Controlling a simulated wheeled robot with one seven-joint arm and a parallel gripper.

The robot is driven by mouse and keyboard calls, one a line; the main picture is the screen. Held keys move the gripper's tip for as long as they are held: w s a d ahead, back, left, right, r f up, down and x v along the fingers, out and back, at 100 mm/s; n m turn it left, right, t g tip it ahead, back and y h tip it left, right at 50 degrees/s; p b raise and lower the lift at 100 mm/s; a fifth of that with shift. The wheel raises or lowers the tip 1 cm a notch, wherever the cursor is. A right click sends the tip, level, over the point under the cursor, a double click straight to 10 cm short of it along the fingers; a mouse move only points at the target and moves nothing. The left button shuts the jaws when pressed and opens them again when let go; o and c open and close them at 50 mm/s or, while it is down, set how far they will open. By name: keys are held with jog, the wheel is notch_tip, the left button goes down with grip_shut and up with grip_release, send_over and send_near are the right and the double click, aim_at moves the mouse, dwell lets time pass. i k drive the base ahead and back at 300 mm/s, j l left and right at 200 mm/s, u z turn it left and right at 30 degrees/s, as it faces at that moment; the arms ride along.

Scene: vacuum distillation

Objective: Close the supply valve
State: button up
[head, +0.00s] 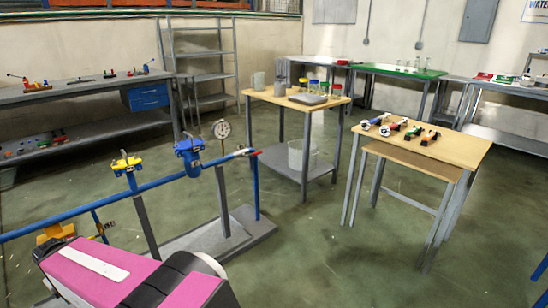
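A blue pipe (75,212) runs from the left edge up to the right on grey posts above a grey base (215,240). A yellow valve-like fitting (126,164) sits on the pipe left of its middle. A blue fitting (189,152) and a round white gauge (222,129) are farther right. My pink and black arm shows at the bottom left, in front of the pipe stand. My gripper is not in view.
A wooden-topped table (275,98) with jars stands behind the pipe. Another table (455,148) with several small tools is at right. A grey workbench (75,90) and shelf rack (203,75) stand at the back left. The green floor (335,265) is clear at lower right.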

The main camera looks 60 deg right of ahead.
aim_at(257, 153)
jog(key=l+z, duration=0.95)
jog(key=i+l, duration=0.15)
jog(key=l, duration=0.25)
jog(key=i+l+z, duration=0.1)
jog(key=l, duration=0.3)
jog(key=i+l, duration=0.15)
jog(key=l, duration=0.25)
jog(key=i+l+z, duration=0.1)
jog(key=l, duration=0.3)
jog(key=i+l, duration=0.2)
jog(key=l, duration=0.2)
jog(key=l+u, duration=0.45)
jog(key=l, duration=0.45)
jog(key=k+l, duration=0.1)
jog(key=k, duration=0.15)
